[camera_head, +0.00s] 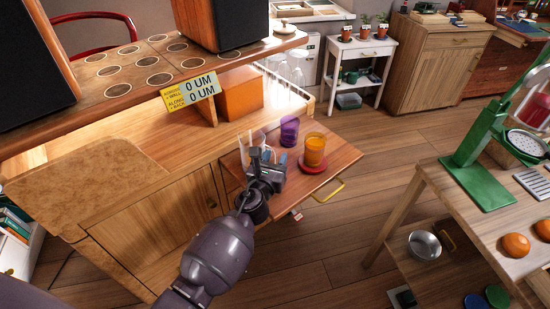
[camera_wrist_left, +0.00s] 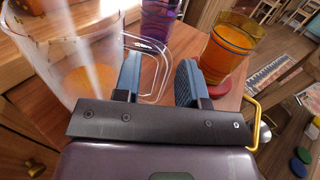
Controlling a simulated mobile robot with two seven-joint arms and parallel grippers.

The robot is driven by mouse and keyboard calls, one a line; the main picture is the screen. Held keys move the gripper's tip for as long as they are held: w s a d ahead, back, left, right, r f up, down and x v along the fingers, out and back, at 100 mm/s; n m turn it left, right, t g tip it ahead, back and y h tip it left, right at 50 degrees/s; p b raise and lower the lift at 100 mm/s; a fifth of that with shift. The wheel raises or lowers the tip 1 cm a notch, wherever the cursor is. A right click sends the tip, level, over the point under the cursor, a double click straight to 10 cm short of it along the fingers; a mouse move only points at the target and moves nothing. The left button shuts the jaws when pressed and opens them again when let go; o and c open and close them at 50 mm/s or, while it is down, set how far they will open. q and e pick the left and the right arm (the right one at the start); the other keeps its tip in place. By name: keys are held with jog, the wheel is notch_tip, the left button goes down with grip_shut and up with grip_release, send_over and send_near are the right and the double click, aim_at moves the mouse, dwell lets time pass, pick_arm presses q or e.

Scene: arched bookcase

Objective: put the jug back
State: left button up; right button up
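The clear jug (camera_wrist_left: 75,45) stands at the left of the left wrist view, with a little orange liquid at its bottom and a clear handle (camera_wrist_left: 157,58) on its right. In the head view the jug (camera_head: 243,152) is partly hidden behind my left gripper (camera_head: 266,160), over the pull-out wooden shelf (camera_head: 335,158). In the wrist view my left gripper (camera_wrist_left: 160,84) has its fingers apart, with the handle showing between and beyond them. Whether the fingers touch the handle cannot be told. My right gripper is not in view.
A purple glass (camera_head: 289,130) and a glass of orange drink (camera_head: 314,150) on a red coaster (camera_head: 312,165) stand close by on the shelf. Clear glasses (camera_head: 292,72) stand in the lit cabinet niche behind. A wooden table (camera_head: 455,205) is at the right, with open floor between.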

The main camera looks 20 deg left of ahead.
pick_arm(q)
jog(key=shift+r, duration=0.25)
jog(key=shift+s, duration=0.2)
jog(key=s, duration=1.1)
jog(key=shift+s+p, duration=0.3)
jog(key=shift+p, duration=0.05)
jog(key=shift+f, duration=0.1)
